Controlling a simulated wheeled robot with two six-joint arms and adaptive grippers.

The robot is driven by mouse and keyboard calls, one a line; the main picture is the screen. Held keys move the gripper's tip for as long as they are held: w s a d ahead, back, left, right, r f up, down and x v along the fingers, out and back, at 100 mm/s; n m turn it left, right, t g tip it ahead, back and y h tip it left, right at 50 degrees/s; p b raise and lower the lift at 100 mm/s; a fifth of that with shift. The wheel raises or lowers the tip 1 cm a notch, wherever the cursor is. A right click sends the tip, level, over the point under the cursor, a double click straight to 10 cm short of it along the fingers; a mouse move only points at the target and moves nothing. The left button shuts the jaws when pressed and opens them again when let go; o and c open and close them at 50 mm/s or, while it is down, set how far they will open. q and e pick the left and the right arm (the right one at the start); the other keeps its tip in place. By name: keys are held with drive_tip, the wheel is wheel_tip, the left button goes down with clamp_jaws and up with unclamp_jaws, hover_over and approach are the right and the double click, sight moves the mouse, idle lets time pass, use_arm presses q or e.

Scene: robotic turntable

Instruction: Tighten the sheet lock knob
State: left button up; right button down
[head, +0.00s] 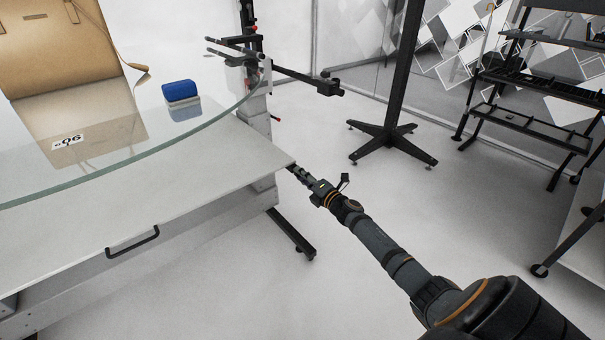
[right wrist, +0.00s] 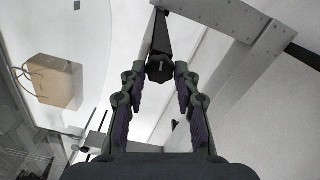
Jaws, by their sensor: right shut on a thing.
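The sheet lock knob (right wrist: 159,69) is a small black knob on a dark bar in the right wrist view. My right gripper (right wrist: 160,78) has its two fingertips on either side of it and is shut on it. In the head view my right gripper (head: 296,172) reaches the right corner of the white table sheet (head: 215,165), with its tips at the sheet's edge. The knob cannot be made out in the head view. My left gripper is not in view.
A round glass plate (head: 190,130) lies above the sheet, carrying a tan bag (head: 85,110) and a blue-topped block (head: 181,92). A black post with side arms (head: 310,80) stands behind. A black stand (head: 390,135) and shelves (head: 535,125) are further right. The floor between is clear.

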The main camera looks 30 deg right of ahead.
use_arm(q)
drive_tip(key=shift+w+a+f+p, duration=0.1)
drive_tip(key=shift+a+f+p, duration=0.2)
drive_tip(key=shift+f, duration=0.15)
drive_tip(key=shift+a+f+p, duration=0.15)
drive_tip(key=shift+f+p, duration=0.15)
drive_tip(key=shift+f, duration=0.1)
use_arm(e)
drive_tip(key=shift+r+m, duration=0.1)
drive_tip(key=shift+m, duration=1.1)
drive_tip(key=c, duration=1)
unclamp_jaws()
drive_tip(key=s, duration=0.8)
drive_tip(key=s+d, duration=0.1)
drive_tip(key=s, duration=0.3)
